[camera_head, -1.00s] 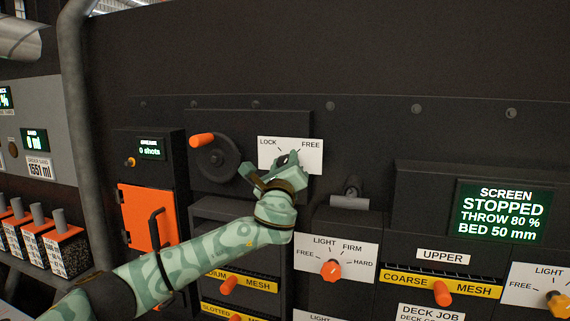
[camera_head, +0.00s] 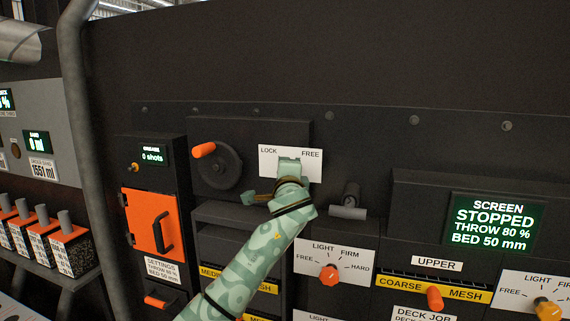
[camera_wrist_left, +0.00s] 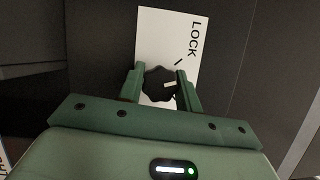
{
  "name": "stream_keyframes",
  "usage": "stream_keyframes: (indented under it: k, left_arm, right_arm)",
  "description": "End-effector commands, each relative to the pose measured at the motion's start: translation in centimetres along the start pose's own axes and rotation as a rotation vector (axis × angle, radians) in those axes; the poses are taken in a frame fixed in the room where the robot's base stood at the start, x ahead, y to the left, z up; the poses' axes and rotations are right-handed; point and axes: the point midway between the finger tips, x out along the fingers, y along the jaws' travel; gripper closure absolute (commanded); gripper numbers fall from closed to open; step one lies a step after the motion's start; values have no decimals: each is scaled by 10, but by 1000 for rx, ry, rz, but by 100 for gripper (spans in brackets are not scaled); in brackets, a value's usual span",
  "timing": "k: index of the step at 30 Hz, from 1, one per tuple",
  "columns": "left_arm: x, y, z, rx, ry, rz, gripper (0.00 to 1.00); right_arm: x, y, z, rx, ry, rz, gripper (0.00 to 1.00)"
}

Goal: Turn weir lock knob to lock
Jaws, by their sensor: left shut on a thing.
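The weir lock knob (camera_wrist_left: 157,83) is dark and scalloped, with a pale mark on its right side in the left wrist view. It sits on a white plate (camera_head: 268,166) lettered LOCK at left and FREE at right in the head view. My left gripper (camera_wrist_left: 160,84) is shut on the knob, one finger on each side. In the head view my left gripper (camera_head: 290,165) covers the knob. In the wrist view the LOCK lettering and a short tick show above right of the knob; FREE does not show. My right gripper is in neither view.
A dark handwheel (camera_head: 219,166) with an orange handle is left of the plate. A grey cylinder fitting (camera_head: 348,209) sticks out at its lower right. A light/firm dial (camera_head: 329,273) and an orange door (camera_head: 151,221) lie lower.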

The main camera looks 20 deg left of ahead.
Motion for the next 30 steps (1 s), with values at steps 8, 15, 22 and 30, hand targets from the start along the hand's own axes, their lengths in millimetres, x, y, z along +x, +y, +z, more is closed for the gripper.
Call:
stream_keyframes:
  k: [8, 15, 22, 30]
  left_arm:
    - [0, 0, -1, -210, 0, 97, 89]
    - [0, 2, -1, -335, 0, 149, 89]
    - [0, 4, -1, -396, -1, 174, 89]
    - [0, 5, -1, -414, -1, 181, 89]
  right_arm:
    - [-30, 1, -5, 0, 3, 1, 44]
    - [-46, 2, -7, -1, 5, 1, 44]
    - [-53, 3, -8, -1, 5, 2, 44]
    - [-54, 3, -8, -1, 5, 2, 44]
